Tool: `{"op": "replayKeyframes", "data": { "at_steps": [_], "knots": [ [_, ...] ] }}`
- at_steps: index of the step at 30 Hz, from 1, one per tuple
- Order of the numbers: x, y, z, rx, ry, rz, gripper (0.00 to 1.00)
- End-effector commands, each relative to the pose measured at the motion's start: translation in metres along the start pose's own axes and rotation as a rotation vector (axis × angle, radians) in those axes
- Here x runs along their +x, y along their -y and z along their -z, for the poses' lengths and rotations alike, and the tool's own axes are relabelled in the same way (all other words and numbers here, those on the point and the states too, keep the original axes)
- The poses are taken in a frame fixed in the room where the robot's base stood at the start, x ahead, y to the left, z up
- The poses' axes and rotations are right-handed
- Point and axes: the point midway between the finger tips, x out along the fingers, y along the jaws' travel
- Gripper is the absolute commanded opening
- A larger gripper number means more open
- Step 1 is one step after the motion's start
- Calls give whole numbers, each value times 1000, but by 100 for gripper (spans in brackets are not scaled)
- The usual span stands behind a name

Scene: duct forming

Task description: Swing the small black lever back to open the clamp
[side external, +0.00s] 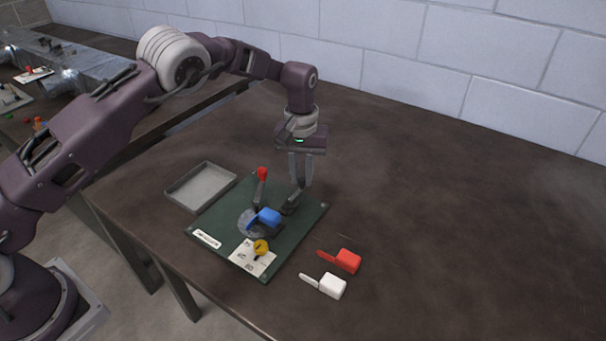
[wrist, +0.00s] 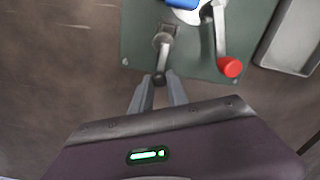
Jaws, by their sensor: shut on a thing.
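The small black lever (side external: 291,205) stands at the right back part of a green board (side external: 307,222). In the wrist view the lever (wrist: 162,48) runs from its mount on the board down to a dark tip between my fingertips. My gripper (side external: 299,184) points down over it, and in the wrist view my gripper (wrist: 158,82) is shut on the lever's end. A blue block (side external: 265,217) sits by a round grey disc (side external: 246,224) on the board. I cannot make out the clamp's jaw clearly.
A taller lever with a red knob (side external: 262,174) rises just left of my gripper. A yellow knob (side external: 261,247) is at the board's front. An empty grey tray (side external: 200,187) lies to the left. Red (side external: 346,260) and white (side external: 331,285) pieces lie front right. The table's right is clear.

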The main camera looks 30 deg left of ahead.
Motion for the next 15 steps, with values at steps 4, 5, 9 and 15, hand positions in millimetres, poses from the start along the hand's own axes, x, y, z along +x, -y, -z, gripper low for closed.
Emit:
{"op": "replayKeyframes", "data": {
  "at_steps": [4, 5, 9, 15],
  "knots": [
    [-1, 1, 2, -7, -5, 1, 0],
    [-1, 1, 2, -7, -5, 1, 0],
    [-1, 2, 2, -7, -5, 1, 0],
    [-1, 2, 2, -6, -5, 1, 37]
  ]
}}
